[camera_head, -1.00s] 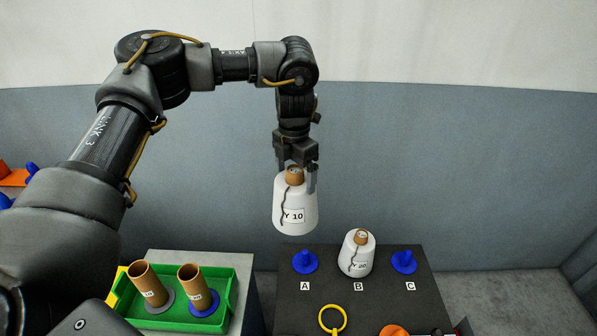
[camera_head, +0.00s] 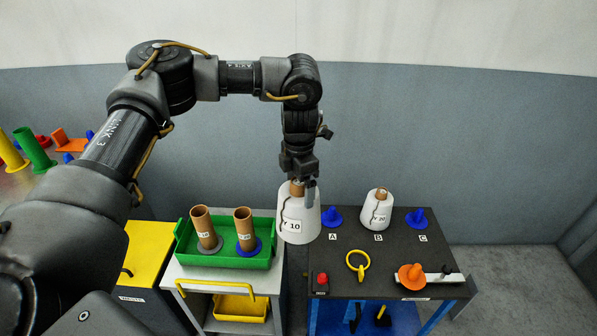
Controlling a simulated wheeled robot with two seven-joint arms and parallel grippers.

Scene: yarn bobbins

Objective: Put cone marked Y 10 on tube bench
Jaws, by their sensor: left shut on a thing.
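My left gripper (camera_head: 300,186) is shut on the brown top of the white cone marked Y 10 (camera_head: 298,222) and holds it upright in the air. In the picture the cone lies between the green tray and the dark bench top, just left of the blue peg A (camera_head: 332,217). The tray, a green box (camera_head: 225,263) on a light cart, holds two brown tubes, one on a grey base (camera_head: 205,228) and one on a blue base (camera_head: 244,229). Which of these surfaces is the tube bench, I cannot tell. My right gripper is not in view.
A yellow cabinet (camera_head: 150,255) stands left. Coloured tubes (camera_head: 35,150) stand far left.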

